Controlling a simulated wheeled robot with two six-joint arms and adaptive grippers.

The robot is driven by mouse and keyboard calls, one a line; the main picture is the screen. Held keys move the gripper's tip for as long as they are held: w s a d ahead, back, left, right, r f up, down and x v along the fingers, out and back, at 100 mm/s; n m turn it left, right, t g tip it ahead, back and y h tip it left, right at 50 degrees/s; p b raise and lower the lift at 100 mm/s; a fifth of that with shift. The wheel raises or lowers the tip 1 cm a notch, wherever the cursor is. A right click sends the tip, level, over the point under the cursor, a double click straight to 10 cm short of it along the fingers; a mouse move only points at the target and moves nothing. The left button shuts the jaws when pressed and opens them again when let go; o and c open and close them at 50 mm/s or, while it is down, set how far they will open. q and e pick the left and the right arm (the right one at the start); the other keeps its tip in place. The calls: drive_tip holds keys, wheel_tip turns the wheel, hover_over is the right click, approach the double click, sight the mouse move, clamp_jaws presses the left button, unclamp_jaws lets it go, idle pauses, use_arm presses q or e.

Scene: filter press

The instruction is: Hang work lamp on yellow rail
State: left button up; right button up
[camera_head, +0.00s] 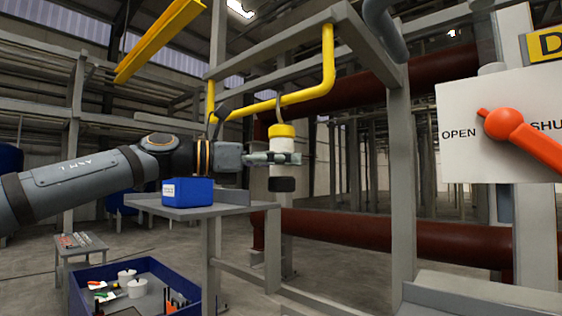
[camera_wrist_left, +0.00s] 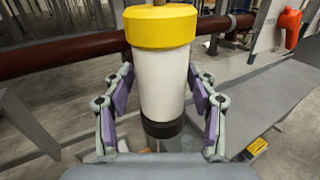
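The work lamp (camera_head: 283,178) is a white cylinder with a yellow cap, a black base and a thin hook on top. It is upright below the yellow rail (camera_head: 305,95). Its hook reaches up to the rail; whether it rests on the rail cannot be told. My left gripper (camera_head: 284,158) comes in from the left, its fingers on both sides of the white body. The hook is out of that view. My right gripper is not in view.
A grey table (camera_head: 222,211) with a blue box (camera_head: 188,191) stands below my left arm. Grey posts and beams frame the rail. A white panel (camera_head: 470,110) with a red lever (camera_head: 520,137) is at right. A blue bin (camera_head: 77,287) holds small items on the floor.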

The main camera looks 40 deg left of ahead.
use_arm(q)
drive_tip(key=shift+o, duration=0.5)
drive_tip(key=shift+s, duration=0.15)
drive_tip(key=v, duration=0.7)
drive_tip(key=shift+a, duration=0.1)
drive_tip(key=shift+s, duration=0.1)
